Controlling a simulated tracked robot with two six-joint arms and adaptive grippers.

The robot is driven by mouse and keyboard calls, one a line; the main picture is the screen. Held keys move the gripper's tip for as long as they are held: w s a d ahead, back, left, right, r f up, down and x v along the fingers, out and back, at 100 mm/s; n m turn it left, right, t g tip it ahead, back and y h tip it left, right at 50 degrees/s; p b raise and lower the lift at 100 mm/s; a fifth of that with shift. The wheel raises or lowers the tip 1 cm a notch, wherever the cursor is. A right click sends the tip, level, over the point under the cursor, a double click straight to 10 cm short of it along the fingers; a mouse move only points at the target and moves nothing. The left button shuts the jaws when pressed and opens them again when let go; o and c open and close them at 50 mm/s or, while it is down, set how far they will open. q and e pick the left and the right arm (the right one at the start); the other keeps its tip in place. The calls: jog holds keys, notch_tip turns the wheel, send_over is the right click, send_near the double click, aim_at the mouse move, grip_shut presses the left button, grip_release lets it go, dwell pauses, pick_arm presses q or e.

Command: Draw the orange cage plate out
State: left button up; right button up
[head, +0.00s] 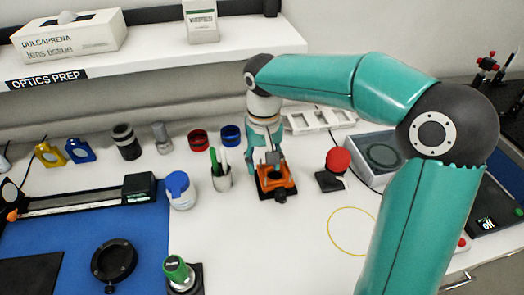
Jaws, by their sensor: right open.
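The orange cage plate (287,188) sits low on a small dark base on the white bench top, near the middle of the head view. My right gripper (273,163) points down directly over it, fingers open. A dark part stands up between the fingers. The gripper hides the plate's upper middle, and I cannot tell whether the fingers touch it. My left gripper is not in view.
A cup with green and white pens (221,178) stands close left of the plate. A red knob on a dark base (337,160) is close right. A yellow ring (352,231) lies front right.

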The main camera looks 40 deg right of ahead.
aim_at(264, 174)
jog(key=shift+f, duration=2.05)
jog(key=shift+c, duration=0.3)
grip_shut()
